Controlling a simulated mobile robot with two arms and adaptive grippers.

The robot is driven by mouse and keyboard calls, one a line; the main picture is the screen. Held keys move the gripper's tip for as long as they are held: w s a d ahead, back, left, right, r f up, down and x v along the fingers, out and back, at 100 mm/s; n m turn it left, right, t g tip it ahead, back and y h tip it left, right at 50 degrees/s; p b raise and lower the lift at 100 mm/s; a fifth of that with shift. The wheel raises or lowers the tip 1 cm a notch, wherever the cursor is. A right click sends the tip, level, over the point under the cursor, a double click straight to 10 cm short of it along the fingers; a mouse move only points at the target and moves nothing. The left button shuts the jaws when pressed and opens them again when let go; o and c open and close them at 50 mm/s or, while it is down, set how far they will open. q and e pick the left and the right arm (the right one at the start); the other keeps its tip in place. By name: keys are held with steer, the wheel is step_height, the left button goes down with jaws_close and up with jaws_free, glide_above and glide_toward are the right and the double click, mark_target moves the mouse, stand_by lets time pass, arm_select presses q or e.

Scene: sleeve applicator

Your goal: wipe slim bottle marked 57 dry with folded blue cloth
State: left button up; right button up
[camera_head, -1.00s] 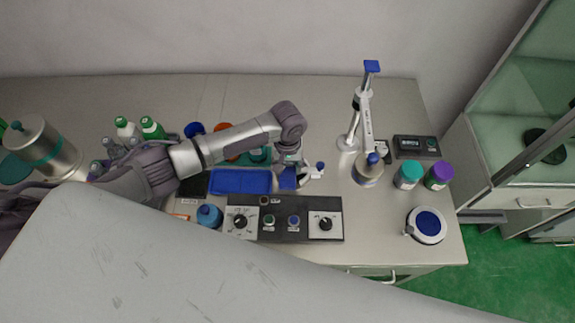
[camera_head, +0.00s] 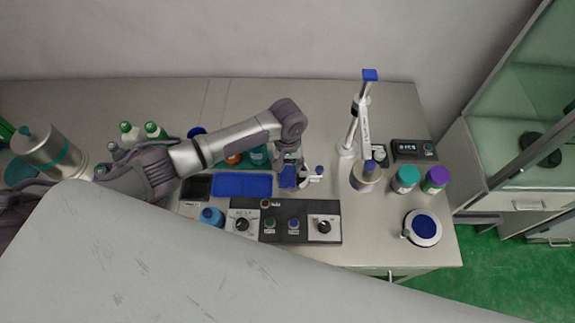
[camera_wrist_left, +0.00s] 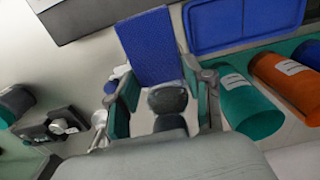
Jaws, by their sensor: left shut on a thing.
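My left gripper (camera_head: 288,168) comes in from the left over the middle of the table, pointing down. It is shut on the folded blue cloth (camera_head: 287,178), which also shows in the left wrist view (camera_wrist_left: 150,45) between the fingers. In the wrist view a teal bottle (camera_wrist_left: 248,108) and an orange bottle (camera_wrist_left: 284,82) with white labels are beside the gripper, apart from the cloth. I cannot read a 57 on any bottle, so I cannot tell which is the slim bottle. My right gripper is not in view.
A blue tray (camera_head: 243,186) lies left of the gripper, and a control panel (camera_head: 284,222) in front. A white stand (camera_head: 356,135), a teal-lidded jar (camera_head: 404,180) and a purple-lidded jar (camera_head: 435,180) stand right. Green-capped bottles (camera_head: 130,133) and a steel canister (camera_head: 50,152) stand left.

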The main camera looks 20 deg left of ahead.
arm_select(q)
steer(key=shift+w+r, duration=0.1)
steer(key=shift+r, duration=0.35)
steer(key=shift+f+b, duration=1.1)
steer(key=shift+f, duration=1.25)
steer(key=shift+s, duration=0.25)
steer(key=shift+f, duration=0.1)
